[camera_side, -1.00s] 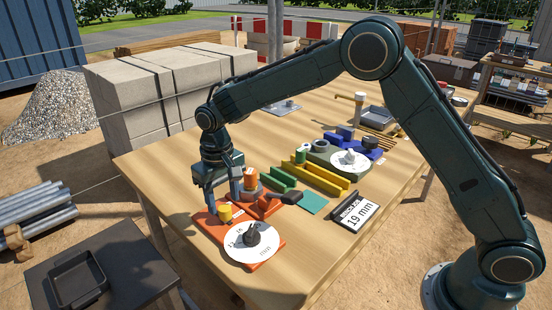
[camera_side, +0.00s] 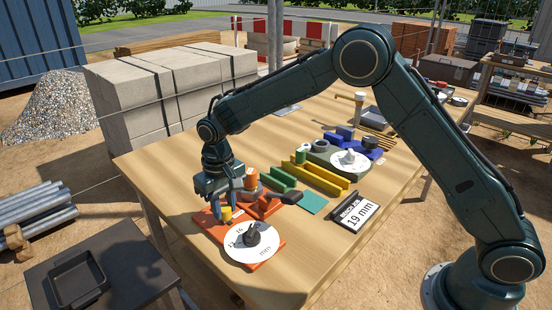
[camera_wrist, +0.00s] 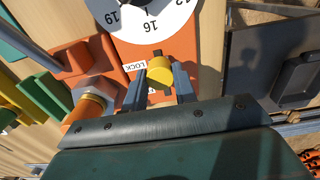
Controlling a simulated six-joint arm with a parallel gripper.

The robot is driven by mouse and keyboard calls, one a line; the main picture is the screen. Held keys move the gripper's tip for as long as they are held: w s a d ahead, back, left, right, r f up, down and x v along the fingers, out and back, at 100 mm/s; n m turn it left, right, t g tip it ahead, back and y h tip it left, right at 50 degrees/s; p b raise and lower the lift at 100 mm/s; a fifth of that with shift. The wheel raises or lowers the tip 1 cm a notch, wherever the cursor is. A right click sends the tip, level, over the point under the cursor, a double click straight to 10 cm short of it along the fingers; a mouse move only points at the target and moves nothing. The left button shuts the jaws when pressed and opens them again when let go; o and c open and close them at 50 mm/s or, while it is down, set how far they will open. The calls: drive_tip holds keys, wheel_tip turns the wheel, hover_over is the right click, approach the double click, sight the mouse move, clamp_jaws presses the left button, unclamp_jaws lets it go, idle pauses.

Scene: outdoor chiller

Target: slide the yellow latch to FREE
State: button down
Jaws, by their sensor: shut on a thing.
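The yellow latch (camera_side: 226,214) is a short round knob on the orange-red plate (camera_side: 266,264), beside the white dial. In the wrist view the yellow latch (camera_wrist: 159,72) sits between the two fingers of my gripper (camera_wrist: 160,84), which is shut on it. A "LOCK" label (camera_wrist: 134,67) shows on the plate close to the latch, on its left. I see no FREE label; the fingers and gripper body cover part of the plate. In the side view my gripper (camera_side: 227,210) points down at the latch.
The white dial (camera_side: 240,251) with a dark knob (camera_side: 252,235) stands close in front. An orange cylinder in a grey collar (camera_side: 250,178) and a red block with a dark handle (camera_side: 284,198) are close to the right. A display (camera_side: 357,214) reads 19 mm.

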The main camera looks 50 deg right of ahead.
drive_tip(key=shift+w, duration=2.25)
drive_tip(key=shift+r, duration=0.1)
drive_tip(key=c, duration=1.1)
unclamp_jaws()
drive_tip(key=shift+r, duration=0.1)
wheel_tip(320, 180, up, 14)
drive_tip(key=shift+f, duration=0.25)
